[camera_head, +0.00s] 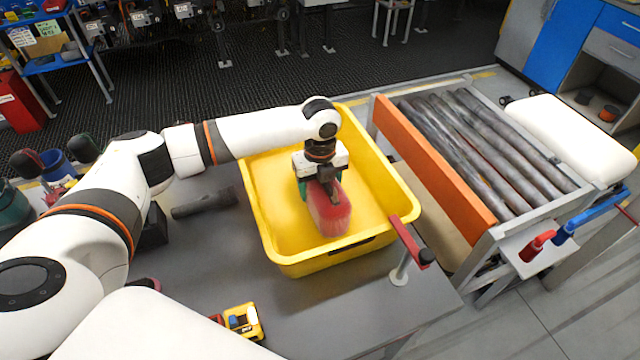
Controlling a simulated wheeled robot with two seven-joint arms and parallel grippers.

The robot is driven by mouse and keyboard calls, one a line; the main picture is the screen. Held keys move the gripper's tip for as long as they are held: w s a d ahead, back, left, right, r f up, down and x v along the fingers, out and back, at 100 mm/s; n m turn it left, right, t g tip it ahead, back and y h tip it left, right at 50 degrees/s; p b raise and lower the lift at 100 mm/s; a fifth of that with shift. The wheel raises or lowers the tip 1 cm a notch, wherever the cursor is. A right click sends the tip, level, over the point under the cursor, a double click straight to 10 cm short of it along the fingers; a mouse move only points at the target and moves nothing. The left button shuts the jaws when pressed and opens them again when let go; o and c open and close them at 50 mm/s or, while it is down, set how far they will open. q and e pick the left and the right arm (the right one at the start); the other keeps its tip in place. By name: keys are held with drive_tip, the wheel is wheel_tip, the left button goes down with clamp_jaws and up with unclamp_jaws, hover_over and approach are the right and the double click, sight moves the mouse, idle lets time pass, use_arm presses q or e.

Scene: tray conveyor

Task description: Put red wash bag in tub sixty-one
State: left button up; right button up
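A yellow tub (283,262) stands on the grey table; no number can be read on it. The red wash bag (330,217), with a paler side, is upright inside the tub, near its middle. My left gripper (327,188) reaches down into the tub and its fingers are shut on the top of the bag. The bag's lower end is at or just above the tub floor; I cannot tell if it touches. A bit of green shows beside the gripper, partly hidden by it. My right gripper is not in view.
A roller conveyor (490,150) with an orange side board (432,165) stands right of the table (200,275). A red clamp-like post (410,245) is at the tub's right corner. A yellow device (243,320) lies at the front, a dark cylinder (204,203) left of the tub.

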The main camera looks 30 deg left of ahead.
use_arm(q)
drive_tip(key=o, duration=1.1)
drive_tip(key=shift+o, duration=1.2)
wheel_tip(320, 180, up, 12)
drive_tip(key=shift+f+b, duration=0.2)
drive_tip(key=shift+b, duration=0.7)
drive_tip(key=shift+r, duration=0.3)
